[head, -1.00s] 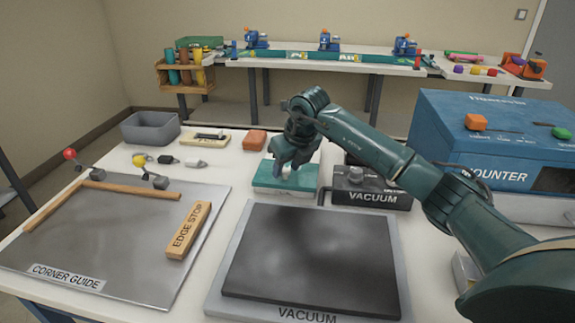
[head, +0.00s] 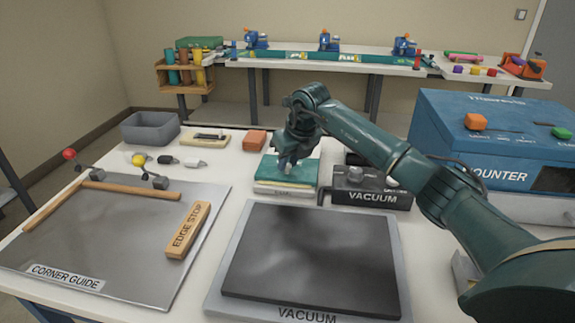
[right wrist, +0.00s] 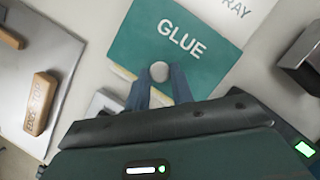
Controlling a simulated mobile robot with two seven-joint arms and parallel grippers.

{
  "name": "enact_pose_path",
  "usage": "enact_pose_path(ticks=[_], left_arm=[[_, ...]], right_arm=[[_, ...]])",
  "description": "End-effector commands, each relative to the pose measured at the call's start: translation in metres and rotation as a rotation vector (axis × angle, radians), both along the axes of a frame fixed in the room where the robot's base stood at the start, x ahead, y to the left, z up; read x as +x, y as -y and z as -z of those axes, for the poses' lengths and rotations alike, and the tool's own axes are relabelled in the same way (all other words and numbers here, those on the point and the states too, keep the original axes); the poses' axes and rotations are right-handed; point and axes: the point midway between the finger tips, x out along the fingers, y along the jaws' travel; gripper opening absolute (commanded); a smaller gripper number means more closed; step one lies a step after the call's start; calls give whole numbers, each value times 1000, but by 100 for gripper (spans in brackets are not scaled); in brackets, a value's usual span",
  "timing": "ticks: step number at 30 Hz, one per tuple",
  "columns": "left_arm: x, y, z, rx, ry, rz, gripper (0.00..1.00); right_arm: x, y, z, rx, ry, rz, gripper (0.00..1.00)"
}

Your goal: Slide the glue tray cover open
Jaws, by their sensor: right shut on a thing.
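The glue tray (head: 270,188) is a low white box on the table behind the black vacuum plate. Its flat green cover (head: 306,170) lies on top, shifted slightly to the back, with a thin strip of the tray showing at the front. In the right wrist view the cover (right wrist: 205,62) reads GLUE, and a pale yellowish strip shows along its near edge. My right gripper (head: 287,166) is over the cover. It is shut on the round grey knob (right wrist: 159,71) near the cover's front edge. My left gripper is out of view.
The vacuum unit (head: 372,195) stands close to the tray's right. An orange block (head: 254,140) sits behind it to the left. The vacuum plate (head: 310,262) is in front.

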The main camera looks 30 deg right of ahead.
Motion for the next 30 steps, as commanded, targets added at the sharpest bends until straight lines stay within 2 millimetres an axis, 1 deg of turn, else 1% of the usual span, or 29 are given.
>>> enact_pose_path(ticks=[1, 6, 15, 22, 30], left_arm=[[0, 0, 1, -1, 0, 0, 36], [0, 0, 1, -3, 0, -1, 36], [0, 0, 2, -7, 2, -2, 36], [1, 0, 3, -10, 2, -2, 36], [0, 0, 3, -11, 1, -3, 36]], right_arm=[[8, 5, -1, 2, 2, 5, 0], [30, 21, -1, 4, 2, 3, 0], [60, 40, 0, 8, 0, 0, 0], [75, 51, 0, 8, 1, -1, 0], [80, 58, -1, 2, 5, -3, 0]])
